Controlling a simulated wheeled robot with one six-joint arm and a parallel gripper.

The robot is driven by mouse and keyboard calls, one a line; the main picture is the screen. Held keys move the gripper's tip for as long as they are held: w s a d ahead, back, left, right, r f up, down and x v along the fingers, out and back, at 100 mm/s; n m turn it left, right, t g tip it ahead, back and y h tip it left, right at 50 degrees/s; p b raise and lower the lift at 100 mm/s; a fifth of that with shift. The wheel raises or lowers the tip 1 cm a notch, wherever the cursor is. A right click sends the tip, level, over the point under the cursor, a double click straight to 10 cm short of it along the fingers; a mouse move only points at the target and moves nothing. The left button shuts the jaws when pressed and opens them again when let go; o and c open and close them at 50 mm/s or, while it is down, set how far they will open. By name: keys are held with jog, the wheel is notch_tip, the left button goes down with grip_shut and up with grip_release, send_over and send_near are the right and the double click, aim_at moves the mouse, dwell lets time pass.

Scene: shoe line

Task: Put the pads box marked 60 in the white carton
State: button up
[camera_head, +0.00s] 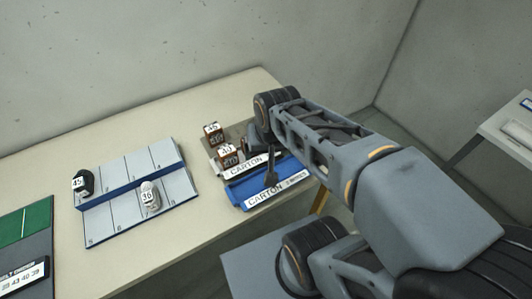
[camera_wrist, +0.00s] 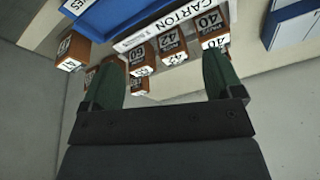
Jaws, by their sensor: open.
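The white carton (camera_head: 243,166) lies at the table's right end, its lettered front edge towards me. Brown boxes marked 45 (camera_head: 213,133) and 40 (camera_head: 228,155) stand in or just behind it; I cannot tell which. In the wrist view the white carton's edge (camera_wrist: 165,27) runs beside several brown boxes with 40 and 42 labels.
The blue carton (camera_head: 238,194) stands in front of the white one. A grey shoe rack (camera_head: 115,218) with a black shoe (camera_head: 83,183) and a pale shoe (camera_head: 150,196) lies to the left. A green and dark board (camera_head: 30,225) is farther left. Bare tabletop lies between rack and cartons.

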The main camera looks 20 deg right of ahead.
jog(key=shift+s+a+f+n, duration=0.15)
jog(key=shift+s+n, duration=0.15)
jog(key=shift+n, duration=0.4)
jog(key=shift+s+a+f+n, duration=0.15)
jog(key=shift+s+n, duration=0.15)
jog(key=shift+n, duration=0.4)
jog(key=shift+r, duration=0.1)
